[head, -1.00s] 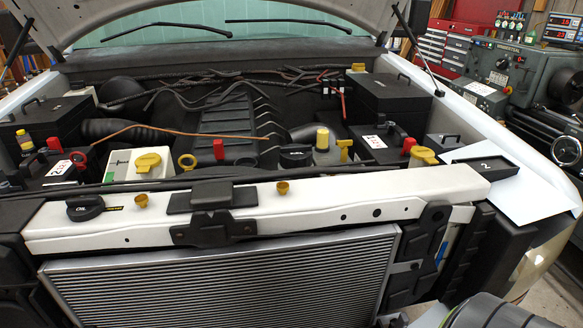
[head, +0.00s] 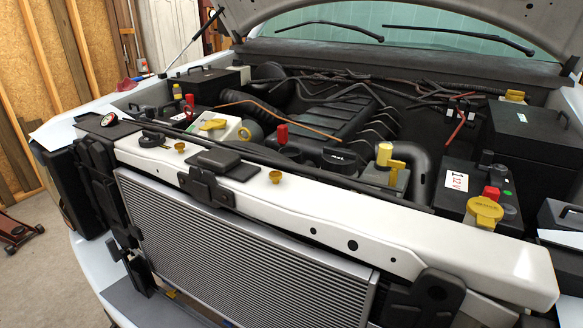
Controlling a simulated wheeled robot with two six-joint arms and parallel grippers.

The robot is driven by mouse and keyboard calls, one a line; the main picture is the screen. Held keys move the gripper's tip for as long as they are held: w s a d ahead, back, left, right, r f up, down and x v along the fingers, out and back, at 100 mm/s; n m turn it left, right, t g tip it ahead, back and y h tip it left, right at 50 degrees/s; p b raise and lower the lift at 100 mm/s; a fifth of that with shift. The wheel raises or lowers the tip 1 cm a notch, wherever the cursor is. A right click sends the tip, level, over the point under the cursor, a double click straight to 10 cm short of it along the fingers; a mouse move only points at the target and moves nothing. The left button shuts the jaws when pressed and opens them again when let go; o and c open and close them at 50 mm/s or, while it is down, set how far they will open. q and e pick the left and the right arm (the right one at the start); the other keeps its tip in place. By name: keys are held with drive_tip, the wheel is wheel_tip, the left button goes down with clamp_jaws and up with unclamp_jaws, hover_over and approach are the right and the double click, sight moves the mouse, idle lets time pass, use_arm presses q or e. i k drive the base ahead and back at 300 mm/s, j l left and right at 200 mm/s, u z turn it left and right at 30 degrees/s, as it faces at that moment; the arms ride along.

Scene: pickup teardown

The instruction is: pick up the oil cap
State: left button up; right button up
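The oil cap (head: 152,139) is a black cap with a raised grip. It sits on the left part of the white front crossmember (head: 330,205), just left of a small brass-coloured fitting (head: 180,147). A similar black cap (head: 340,158) with pale lettering sits farther back in the engine bay, behind the crossmember; its lettering is too small to read here. Neither of my grippers is in the head view, and nothing is seen touching the oil cap.
The radiator (head: 240,240) hangs below the crossmember. A black tray (head: 92,126) with a small round gauge (head: 109,119) lies on the left fender. Yellow caps (head: 485,210) and a dark battery box (head: 523,135) stand behind the crossmember. Open floor (head: 50,270) shows at left.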

sight(148, 140)
drive_tip(key=i+j+z, duration=0.2)
drive_tip(key=j, duration=0.35)
drive_tip(key=j+z, duration=0.25)
drive_tip(key=j, duration=0.35)
drive_tip(key=i+j+z, duration=0.2)
drive_tip(key=j, duration=0.4)
drive_tip(key=k+j+z, duration=0.2)
drive_tip(key=j, duration=0.35)
drive_tip(key=j+z, duration=0.25)
drive_tip(key=j, duration=0.4)
drive_tip(key=j+z, duration=0.2)
drive_tip(key=j, duration=0.35)
drive_tip(key=k+j+z, duration=0.2)
drive_tip(key=j, duration=0.4)
drive_tip(key=k+j+z, duration=0.25)
drive_tip(key=j, duration=0.3)
drive_tip(key=j+z, duration=0.15)
drive_tip(key=j, duration=0.25)
drive_tip(key=k+j+z, duration=0.15)
drive_tip(key=j, duration=0.25)
drive_tip(key=k+j+z, duration=0.15)
drive_tip(key=j, duration=0.25)
drive_tip(key=j+z, duration=0.15)
drive_tip(key=j, duration=0.2)
drive_tip(key=k+j+z, duration=0.15)
drive_tip(key=j, duration=0.2)
drive_tip(key=k+j+z, duration=0.15)
drive_tip(key=j, duration=0.2)
drive_tip(key=k, duration=0.05)
